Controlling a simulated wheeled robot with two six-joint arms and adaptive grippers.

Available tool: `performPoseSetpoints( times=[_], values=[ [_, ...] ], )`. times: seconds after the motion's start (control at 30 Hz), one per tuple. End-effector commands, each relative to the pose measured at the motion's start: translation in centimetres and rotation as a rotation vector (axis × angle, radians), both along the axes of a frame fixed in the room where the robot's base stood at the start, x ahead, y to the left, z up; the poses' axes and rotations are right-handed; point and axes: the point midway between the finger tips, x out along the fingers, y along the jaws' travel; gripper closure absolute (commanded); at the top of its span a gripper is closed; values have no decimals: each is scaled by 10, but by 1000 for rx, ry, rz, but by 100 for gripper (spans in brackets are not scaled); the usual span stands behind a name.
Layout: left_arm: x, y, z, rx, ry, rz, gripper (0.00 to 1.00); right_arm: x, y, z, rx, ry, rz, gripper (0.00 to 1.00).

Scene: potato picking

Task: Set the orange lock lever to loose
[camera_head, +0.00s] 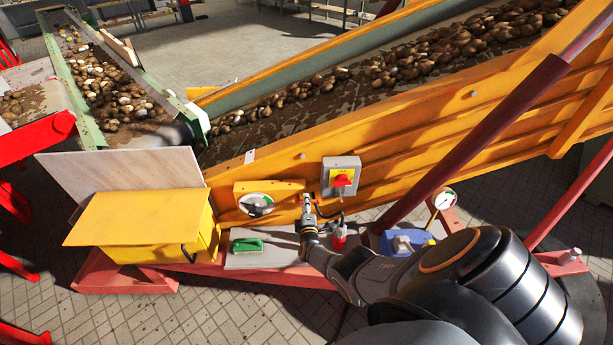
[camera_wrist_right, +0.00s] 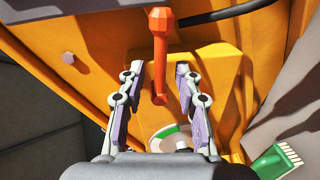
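The orange lock lever (camera_wrist_right: 158,52) hangs from its pivot at the top of the right wrist view, its lower end reaching down between my fingers. In the head view the small lever (camera_head: 305,199) sits on the yellow conveyor side, right of the white dial (camera_head: 256,204), partly hidden by my gripper. My right gripper (camera_wrist_right: 158,72) is open, with one finger on each side of the lever and gaps showing; I cannot tell whether it touches. It also shows in the head view (camera_head: 307,212). My left gripper is not in view.
A grey box with a red knob (camera_head: 341,178) is just right of the lever. A green brush (camera_head: 248,245) lies on the ledge below. A yellow box (camera_head: 146,224) stands left.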

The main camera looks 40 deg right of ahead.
Motion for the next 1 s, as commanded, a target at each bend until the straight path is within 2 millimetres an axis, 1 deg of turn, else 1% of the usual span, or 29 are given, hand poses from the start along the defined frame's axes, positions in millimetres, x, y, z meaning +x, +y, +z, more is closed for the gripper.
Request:
performPoseSetpoints(
  times=[0.17, 0.27, 0.37, 0.6, 0.7, 0.83, 1.0],
  values=[
    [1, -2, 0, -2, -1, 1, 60, -10, 7, -1, 1, -1, 0, 66],
    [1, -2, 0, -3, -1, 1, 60, -19, 14, 1, 4, 0, 2, 66],
    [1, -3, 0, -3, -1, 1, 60, -34, 24, 3, 4, 0, 2, 66],
    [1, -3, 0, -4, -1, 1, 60, -76, 53, 9, 4, 3, 1, 66],
    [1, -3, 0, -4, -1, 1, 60, -87, 62, 11, 4, 2, 0, 66],
    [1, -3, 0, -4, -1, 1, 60, -96, 68, 13, 2, 2, 0, 66],
    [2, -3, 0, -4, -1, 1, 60, -97, 69, 14, 2, 1, 0, 66]
  ],
)
